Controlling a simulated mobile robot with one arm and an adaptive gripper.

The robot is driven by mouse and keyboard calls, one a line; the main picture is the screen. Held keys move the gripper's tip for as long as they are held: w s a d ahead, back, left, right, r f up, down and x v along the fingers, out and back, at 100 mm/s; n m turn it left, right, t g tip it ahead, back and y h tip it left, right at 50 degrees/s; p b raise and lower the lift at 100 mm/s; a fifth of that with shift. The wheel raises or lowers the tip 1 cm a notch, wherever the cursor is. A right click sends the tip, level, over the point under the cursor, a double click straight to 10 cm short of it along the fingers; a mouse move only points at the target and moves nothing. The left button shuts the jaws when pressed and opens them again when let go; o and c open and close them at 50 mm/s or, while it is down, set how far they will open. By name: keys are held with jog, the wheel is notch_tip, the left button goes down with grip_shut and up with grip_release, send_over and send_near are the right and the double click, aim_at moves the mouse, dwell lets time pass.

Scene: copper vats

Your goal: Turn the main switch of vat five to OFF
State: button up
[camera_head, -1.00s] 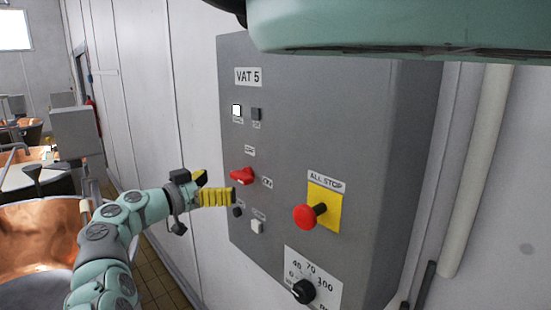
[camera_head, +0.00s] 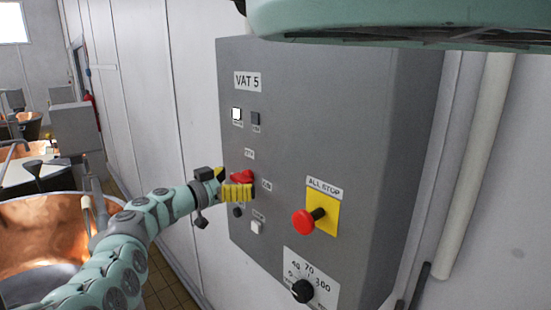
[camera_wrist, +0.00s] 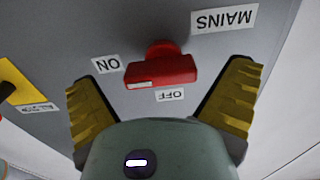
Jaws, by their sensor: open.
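The main switch of vat five is a red rotary handle (camera_head: 243,176) on the grey control box (camera_head: 330,120) labelled VAT 5. In the wrist view, which is upside down, the red handle (camera_wrist: 160,70) lies nearly level, its pale-marked end towards the ON label (camera_wrist: 108,64). The OFF label (camera_wrist: 170,95) and MAINS label (camera_wrist: 223,20) are also readable. My gripper (camera_head: 238,182) is open at the switch, its yellow fingers on either side of the handle with visible gaps. In the head view the near finger partly hides the switch.
A red ALL STOP button (camera_head: 303,222) on a yellow plate sits right of the switch. A black dial (camera_head: 302,291) is below it. Small buttons (camera_head: 257,227) lie just under my gripper. A copper vat (camera_head: 45,235) stands at left.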

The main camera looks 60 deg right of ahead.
jog(key=shift+c, duration=0.3)
jog(key=c, duration=1.1)
